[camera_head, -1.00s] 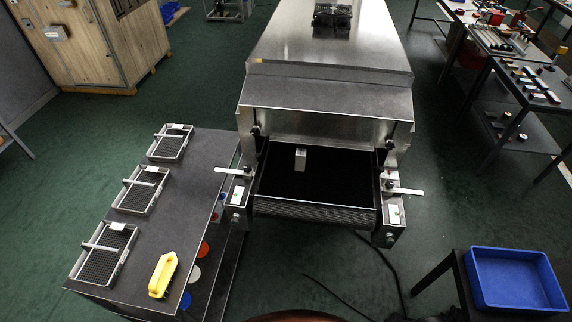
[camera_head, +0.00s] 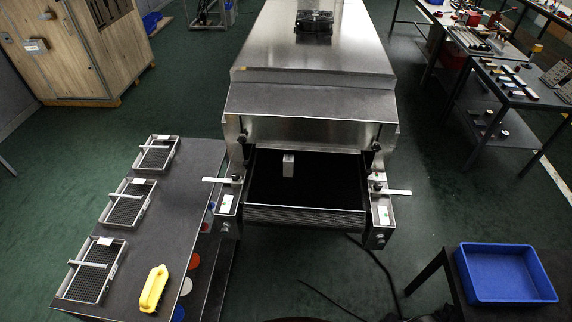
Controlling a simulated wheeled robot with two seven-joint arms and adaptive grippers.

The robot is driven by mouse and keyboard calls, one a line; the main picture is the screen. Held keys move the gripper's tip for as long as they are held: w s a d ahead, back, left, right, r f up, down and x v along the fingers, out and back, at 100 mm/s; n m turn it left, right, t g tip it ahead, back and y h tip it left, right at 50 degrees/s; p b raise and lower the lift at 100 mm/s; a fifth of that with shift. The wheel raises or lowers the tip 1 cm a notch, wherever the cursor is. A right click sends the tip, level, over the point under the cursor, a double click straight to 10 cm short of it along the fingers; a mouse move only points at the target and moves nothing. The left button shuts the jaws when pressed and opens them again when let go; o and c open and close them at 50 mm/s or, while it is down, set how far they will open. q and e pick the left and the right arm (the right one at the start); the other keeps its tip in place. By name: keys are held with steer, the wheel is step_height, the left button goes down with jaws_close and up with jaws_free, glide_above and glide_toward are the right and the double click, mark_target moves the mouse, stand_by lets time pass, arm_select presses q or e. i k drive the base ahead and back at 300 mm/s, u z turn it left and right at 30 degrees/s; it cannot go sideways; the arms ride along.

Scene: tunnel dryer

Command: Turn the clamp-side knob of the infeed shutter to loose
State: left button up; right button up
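The tunnel dryer (camera_head: 310,55) stands ahead with its infeed mouth facing me. The steel infeed shutter (camera_head: 305,131) hangs across the mouth, with a dark gap below it. A black knob (camera_head: 241,140) sits at its left end and another black knob (camera_head: 376,147) at its right end. I cannot tell which is the clamp-side knob, nor whether either is tight or loose. Lower down, the left guide bracket (camera_head: 222,180) and the right guide bracket (camera_head: 393,192) flank the belt (camera_head: 320,192). Neither of my grippers is in view.
A small pale block (camera_head: 288,166) stands on the belt. On the left, a dark table (camera_head: 180,200) holds wire trays (camera_head: 126,202) and a yellow handled tool (camera_head: 154,289). A blue bin (camera_head: 505,273) is at lower right. Cables lie on the floor near the dryer's right leg.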

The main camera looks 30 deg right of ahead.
mark_target(377, 147)
steer(key=z, duration=0.75)
steer(key=k, duration=0.45)
steer(key=z, duration=0.3)
steer(key=i, duration=0.5)
